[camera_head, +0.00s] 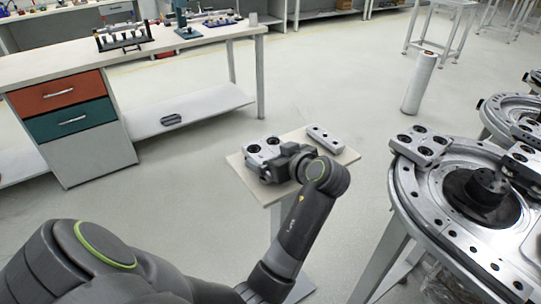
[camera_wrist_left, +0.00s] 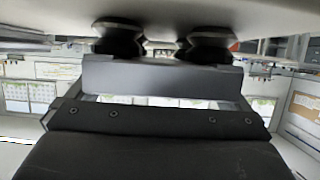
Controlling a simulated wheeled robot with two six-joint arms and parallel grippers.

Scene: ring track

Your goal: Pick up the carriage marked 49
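My left arm reaches over a small table (camera_head: 248,181), and my left gripper (camera_head: 276,170) is at the near side of a grey carriage (camera_head: 257,149) with black round rollers or holes. The gripper hides part of this carriage. In the left wrist view, two black rollers (camera_wrist_left: 118,40) under a pale plate are very close to the gripper. Whether the fingers are closed on the carriage is not clear. A second, narrower carriage (camera_head: 325,139) lies on the table's right side, apart from the gripper. No number 49 is readable. My right gripper is not in view.
A large metal ring track (camera_head: 405,190) stands at the right, with a carriage (camera_head: 420,146) on its rim. A white cylinder (camera_head: 420,82) stands on the floor behind. A workbench with drawers (camera_head: 58,91) is at the left. Open floor lies between them.

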